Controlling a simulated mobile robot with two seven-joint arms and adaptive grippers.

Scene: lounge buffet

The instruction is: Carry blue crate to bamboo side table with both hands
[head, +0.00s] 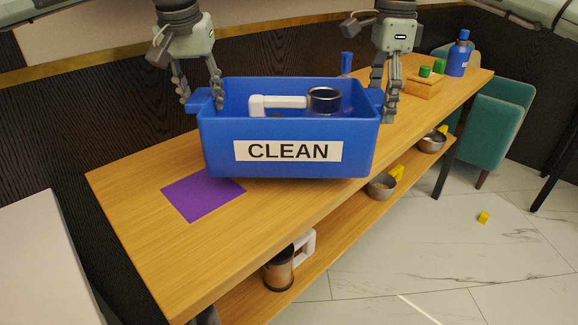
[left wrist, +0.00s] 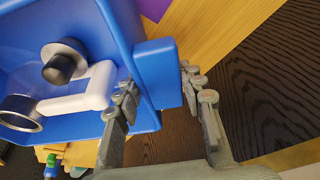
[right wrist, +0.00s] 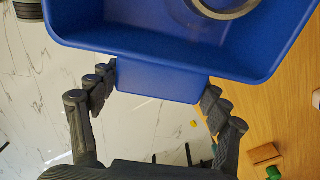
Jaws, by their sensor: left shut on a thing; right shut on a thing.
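The blue crate (head: 288,166), with a white CLEAN label, is upright over the wooden table (head: 130,190) in the head view. The gap beneath it is hard to judge. Inside lies a vessel with a dark rim (head: 324,95) and a white handle (head: 280,102). My left gripper (head: 200,100) is shut on the crate's left lug, which also shows between its fingers in the left wrist view (left wrist: 155,72). My right gripper (head: 384,105) is shut on the right lug, also in the right wrist view (right wrist: 160,82). I cannot tell whether this table is the bamboo side table.
A purple mat (head: 203,195) lies left of the crate. Blue bottle (head: 459,54) and small wooden box (head: 424,88) stand at the table's far right. The lower shelf holds metal bowls (head: 381,187) and a jug (head: 279,270).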

